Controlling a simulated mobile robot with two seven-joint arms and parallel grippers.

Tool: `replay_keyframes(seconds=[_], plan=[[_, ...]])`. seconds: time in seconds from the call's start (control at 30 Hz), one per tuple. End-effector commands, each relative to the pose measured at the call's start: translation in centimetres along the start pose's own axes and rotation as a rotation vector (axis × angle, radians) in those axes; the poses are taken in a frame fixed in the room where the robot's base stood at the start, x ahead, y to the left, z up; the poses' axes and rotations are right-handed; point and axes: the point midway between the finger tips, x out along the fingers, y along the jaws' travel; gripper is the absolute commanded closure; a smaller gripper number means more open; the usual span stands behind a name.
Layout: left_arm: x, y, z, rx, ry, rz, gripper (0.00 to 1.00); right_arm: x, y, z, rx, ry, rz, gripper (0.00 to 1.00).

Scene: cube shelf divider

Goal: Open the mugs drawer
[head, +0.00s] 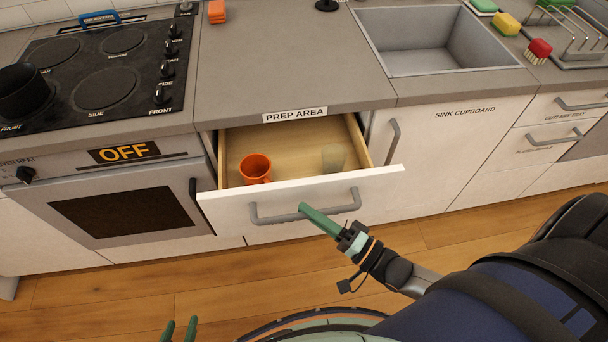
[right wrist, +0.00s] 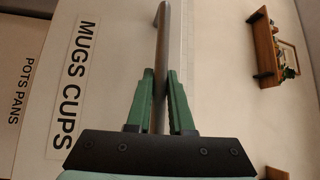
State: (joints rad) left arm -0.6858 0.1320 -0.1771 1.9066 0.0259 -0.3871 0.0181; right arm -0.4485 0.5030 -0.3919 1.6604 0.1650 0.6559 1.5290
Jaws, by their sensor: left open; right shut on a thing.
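The mugs drawer (head: 300,203) under the prep area is pulled out, and its inside shows from above. An orange mug (head: 255,168) and a pale cup (head: 333,157) stand in it. The drawer's grey bar handle (head: 270,216) runs along its front. My right gripper (head: 306,210) is shut on this handle. In the right wrist view the green fingers (right wrist: 160,88) close around the handle bar (right wrist: 161,45), beside the label "MUGS CUPS" (right wrist: 72,95). My left gripper (head: 179,328) is open and empty at the bottom edge of the head view, well below the drawer.
The oven (head: 115,205) with a hob above stands left of the drawer. The sink cupboard (head: 440,150) is on the right, its upright handle (head: 393,140) close to the drawer. Wooden floor (head: 90,300) is clear below.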

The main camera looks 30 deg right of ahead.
Motion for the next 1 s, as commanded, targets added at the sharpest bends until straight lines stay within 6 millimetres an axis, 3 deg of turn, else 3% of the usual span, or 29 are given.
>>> replay_keyframes(seconds=[0.2, 0.4, 1.0], plan=[[-1.1, 0.3, -1.3, -0.001, 0.003, 0.004, 0.50, -3.3, -1.1, 3.2, 0.000, 0.001, 0.001, 1.00], [-1.3, 0.4, -2.0, 0.000, 0.008, 0.006, 0.50, -5.2, -1.5, 5.0, -0.002, 0.001, -0.001, 1.00], [-1.4, 0.5, -2.2, 0.000, 0.009, 0.007, 0.50, -6.1, -1.7, 6.0, -0.003, 0.001, -0.002, 1.00]])
